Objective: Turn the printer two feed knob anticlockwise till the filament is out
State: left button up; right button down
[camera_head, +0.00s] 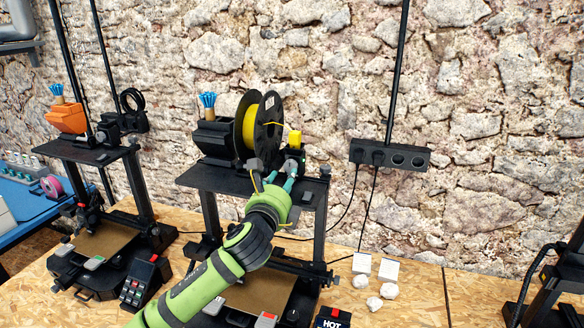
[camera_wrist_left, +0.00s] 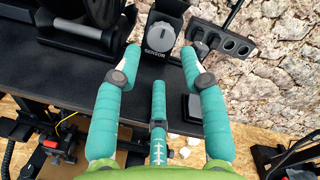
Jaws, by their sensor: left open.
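The middle printer's black top plate (camera_head: 222,180) carries a spool of yellow filament (camera_head: 246,120). A pale grey round knob (camera_wrist_left: 160,37) sits on a small black housing with a white label (camera_wrist_left: 157,53) at the plate's far edge. In the head view the knob is hidden or too small to tell; a yellow piece (camera_head: 295,138) shows there. My left gripper (camera_head: 290,170) is open over the plate. In the wrist view its teal fingers (camera_wrist_left: 161,58) point at the knob, one tip on either side, apparently short of it. My right gripper is out of view.
A power strip (camera_head: 390,155) is on the wall to the right. A cup with blue tips (camera_head: 208,104) stands left of the spool. Another printer with an orange part (camera_head: 66,118) stands to the left. White lumps (camera_head: 375,303) lie on the bench (camera_head: 415,290).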

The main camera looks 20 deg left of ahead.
aim_at(290, 167)
pick_arm(q)
jog(key=shift+w+r, duration=0.15)
jog(key=shift+w, duration=0.3)
jog(key=shift+w+r+p, duration=0.15)
jog(key=shift+r+p, duration=0.15)
jog(key=shift+p, duration=0.2)
jog(key=shift+w+a+r+p, duration=0.1)
jog(key=shift+w+r+p, duration=0.1)
jog(key=shift+w+p, duration=0.3)
jog(key=shift+w+f, duration=0.15)
jog(key=shift+w, duration=0.45)
jog(key=shift+w+f, duration=0.15)
jog(key=shift+w, duration=0.4)
jog(key=shift+w+f, duration=0.1)
jog(key=shift+w, duration=0.25)
jog(key=shift+s, duration=0.2)
grip_shut()
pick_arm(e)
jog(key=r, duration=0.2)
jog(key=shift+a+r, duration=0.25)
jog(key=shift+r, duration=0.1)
